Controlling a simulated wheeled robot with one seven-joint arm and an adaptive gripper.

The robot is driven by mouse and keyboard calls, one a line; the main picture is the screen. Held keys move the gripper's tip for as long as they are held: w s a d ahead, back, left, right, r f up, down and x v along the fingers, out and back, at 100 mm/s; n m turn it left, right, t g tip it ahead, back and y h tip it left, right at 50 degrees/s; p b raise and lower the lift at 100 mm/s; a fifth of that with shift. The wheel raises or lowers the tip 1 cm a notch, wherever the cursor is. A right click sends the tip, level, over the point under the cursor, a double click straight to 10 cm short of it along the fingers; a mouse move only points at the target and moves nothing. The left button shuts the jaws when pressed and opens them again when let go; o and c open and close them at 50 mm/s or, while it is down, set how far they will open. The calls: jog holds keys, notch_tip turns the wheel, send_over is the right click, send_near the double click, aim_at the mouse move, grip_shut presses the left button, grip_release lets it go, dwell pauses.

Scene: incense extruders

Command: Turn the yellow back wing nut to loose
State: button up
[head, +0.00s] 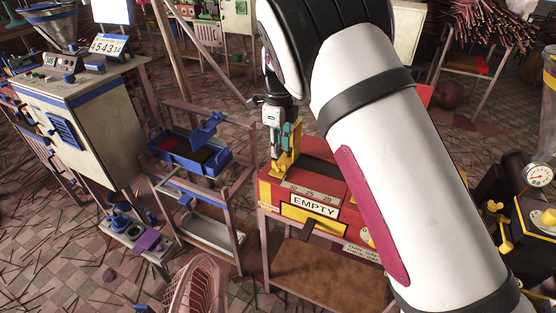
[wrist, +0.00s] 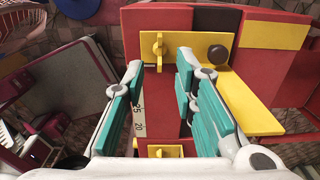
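A red machine (head: 330,180) with yellow parts and an "EMPTY" sign (head: 314,205) stands below my arm. In the wrist view, a yellow wing nut (wrist: 158,48) sits on a yellow plate (wrist: 181,38) on the red machine (wrist: 272,12), its wings running up and down in the picture. My gripper (wrist: 160,70) is open, its two teal-padded fingers apart, one to each side of the wing nut's line, with nothing between them. In the head view my gripper (head: 286,137) points down beside an upright yellow part (head: 284,160); the wing nut is not clear there.
A dark round knob (wrist: 218,53) sits right of the wing nut, and a yellow bar (wrist: 248,108) lies beside the right finger. Another yellow part (wrist: 160,151) shows near the bottom. A blue tray machine (head: 190,150) stands to the left. A dark machine with a gauge (head: 538,175) stands right.

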aim_at(279, 163)
notch_tip(279, 163, down, 6)
jog(key=shift+d+r, duration=0.1)
dwell(0.4)
grip_shut()
